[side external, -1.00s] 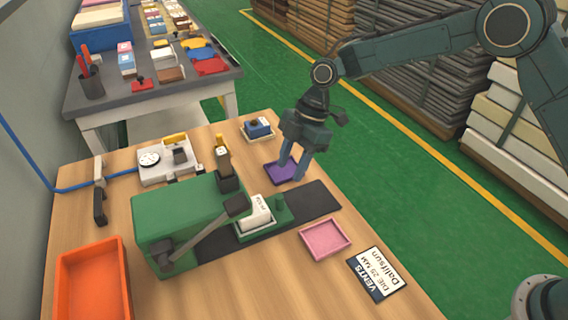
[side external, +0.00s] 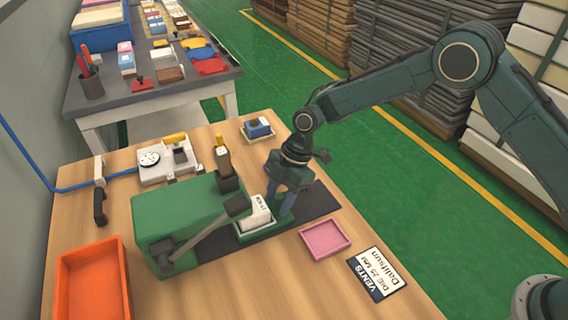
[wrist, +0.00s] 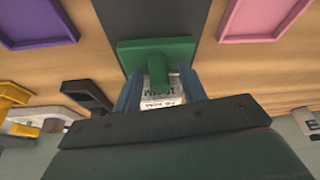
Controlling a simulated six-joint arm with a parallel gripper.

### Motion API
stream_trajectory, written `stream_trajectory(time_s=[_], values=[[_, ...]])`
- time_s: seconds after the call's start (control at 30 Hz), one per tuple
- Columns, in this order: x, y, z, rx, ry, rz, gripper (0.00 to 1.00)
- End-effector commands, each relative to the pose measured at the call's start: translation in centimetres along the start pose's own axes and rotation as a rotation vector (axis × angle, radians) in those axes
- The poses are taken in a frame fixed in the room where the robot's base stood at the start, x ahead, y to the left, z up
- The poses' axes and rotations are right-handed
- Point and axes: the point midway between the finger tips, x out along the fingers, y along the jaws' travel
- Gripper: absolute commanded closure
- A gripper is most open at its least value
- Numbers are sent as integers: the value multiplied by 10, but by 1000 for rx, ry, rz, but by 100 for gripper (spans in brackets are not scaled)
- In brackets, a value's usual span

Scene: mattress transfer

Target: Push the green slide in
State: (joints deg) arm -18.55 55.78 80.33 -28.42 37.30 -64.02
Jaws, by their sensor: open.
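The green slide (side external: 250,236) sits on a dark track in front of the green press body (side external: 175,215) and carries a white labelled block (side external: 257,212). In the wrist view, the slide's green plate (wrist: 140,48) and upright post (wrist: 184,66) show ahead of my gripper, with the white block partly below the post. My gripper (side external: 281,208) is open and low over the track at the slide's outer end. Its blue fingers (wrist: 161,92) show on either side of the post and block in the wrist view. Whether they touch the post cannot be told.
A pink tray (side external: 326,238) lies right of the track, near a label card (side external: 376,274). A purple tray (wrist: 38,22) lies on the track's other side. The press lever (side external: 205,235) crosses the press. An orange bin (side external: 92,285) stands at the front left.

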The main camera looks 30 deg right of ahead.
Motion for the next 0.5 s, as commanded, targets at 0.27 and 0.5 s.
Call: stream_trajectory(time_s=[0.27,0.5], values=[[0,0,0,0,0,0,90],[0,0,-1,-1,0,0,100]])
